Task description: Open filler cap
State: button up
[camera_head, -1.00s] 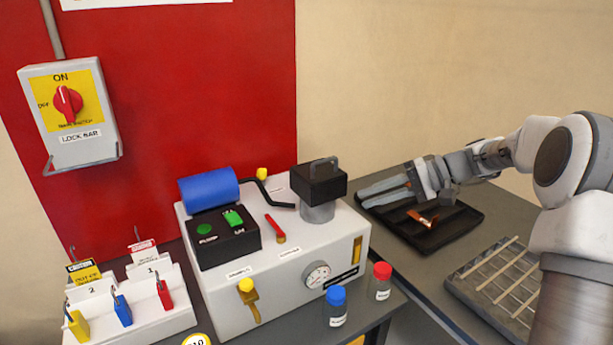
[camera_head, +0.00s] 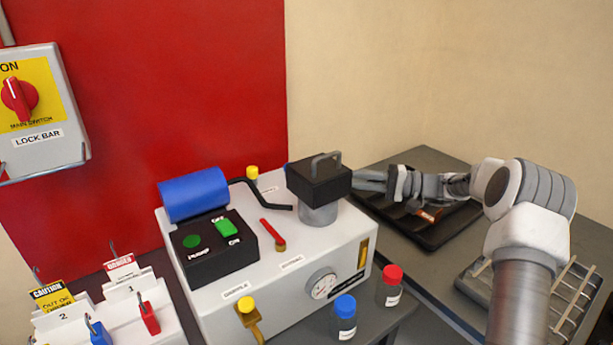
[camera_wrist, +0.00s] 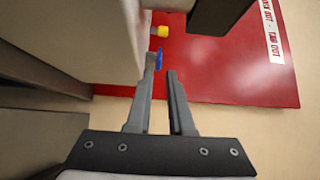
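The white machine (camera_head: 205,297) has a small yellow cap (camera_head: 252,173) at its back edge. Just right of it, a sliver of a blue part (camera_head: 287,168) shows behind the black-topped cylinder head (camera_head: 318,183). The frames do not show which is the filler cap. My gripper (camera_head: 368,180) is right of the head, its fingertips hidden behind the black block. In the wrist view my gripper (camera_wrist: 161,73) is open and empty, fingers a little apart. The blue part (camera_wrist: 159,58) lies just beyond the fingertips, with the yellow cap (camera_wrist: 162,31) farther on.
The black block (camera_wrist: 218,14) hangs close above the fingers in the wrist view, and the machine's side (camera_wrist: 90,35) is close on the left. A black tray (camera_head: 430,232) lies below my arm. Bottles with blue (camera_head: 345,305) and red (camera_head: 391,272) caps stand in front.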

jog(key=a, duration=0.3)
jog(key=w+a, duration=0.1)
jog(key=a, duration=0.3)
jog(key=w+a, duration=0.1)
jog(key=a, duration=0.3)
jog(key=shift+w+a+b, duration=0.15)
jog(key=shift+b, duration=0.15)
grip_shut()
dwell(0.8)
